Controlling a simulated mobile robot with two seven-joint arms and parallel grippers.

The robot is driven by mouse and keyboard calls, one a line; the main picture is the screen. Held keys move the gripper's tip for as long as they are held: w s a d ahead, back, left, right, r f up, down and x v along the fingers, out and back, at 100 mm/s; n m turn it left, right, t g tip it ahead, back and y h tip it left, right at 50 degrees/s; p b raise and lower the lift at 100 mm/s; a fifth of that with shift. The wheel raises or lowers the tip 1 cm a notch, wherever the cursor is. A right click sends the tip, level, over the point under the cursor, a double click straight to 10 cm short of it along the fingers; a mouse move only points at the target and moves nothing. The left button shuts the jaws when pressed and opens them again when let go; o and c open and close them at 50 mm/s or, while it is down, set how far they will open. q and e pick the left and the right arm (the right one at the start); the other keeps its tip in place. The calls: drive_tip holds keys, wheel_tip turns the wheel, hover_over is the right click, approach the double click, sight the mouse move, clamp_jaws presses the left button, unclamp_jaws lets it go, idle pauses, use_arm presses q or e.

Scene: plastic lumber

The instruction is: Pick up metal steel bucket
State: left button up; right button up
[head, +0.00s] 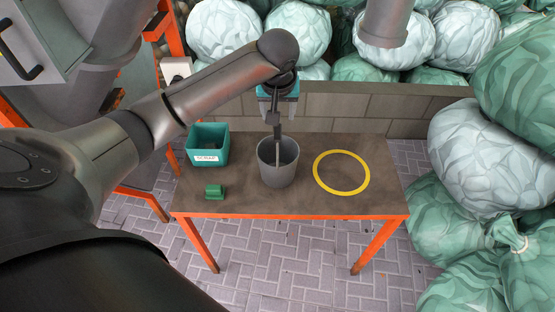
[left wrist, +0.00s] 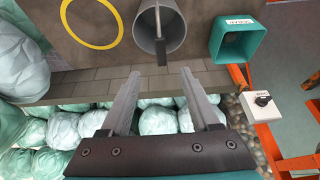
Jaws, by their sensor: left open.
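The grey metal bucket (head: 268,176) stands upright near the middle of the table. In the left wrist view its round open mouth (left wrist: 139,34) faces the camera, with a thin bar across it and a dark piece at the rim that look like its handle. My left gripper (head: 274,122) is above the bucket in the head view, and its arm comes over from the left. In the left wrist view the left gripper (left wrist: 160,72) has its two fingers apart, pointing toward the dark piece. Nothing is clearly held between them. My right gripper is not seen.
The brown table (head: 318,207) has orange legs. A teal scrap bin (head: 208,155) and a small green object (head: 215,191) stand left of the bucket. A yellow ring (head: 341,194) marks clear tabletop on the right. A low block wall (head: 345,106) and wrapped bales lie behind.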

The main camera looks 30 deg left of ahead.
sight(278, 133)
use_arm(q)
drive_tip(key=b+x, duration=0.2)
drive_tip(key=x, duration=0.7)
drive_tip(key=shift+w+f, duration=0.1)
drive_tip(key=shift+f, duration=0.05)
drive_tip(key=shift+a+b+x, duration=0.2)
drive_tip(key=shift+b+x, duration=0.65)
drive_tip(key=shift+x, duration=1.8)
drive_tip(key=shift+w, duration=0.1)
clamp_jaws()
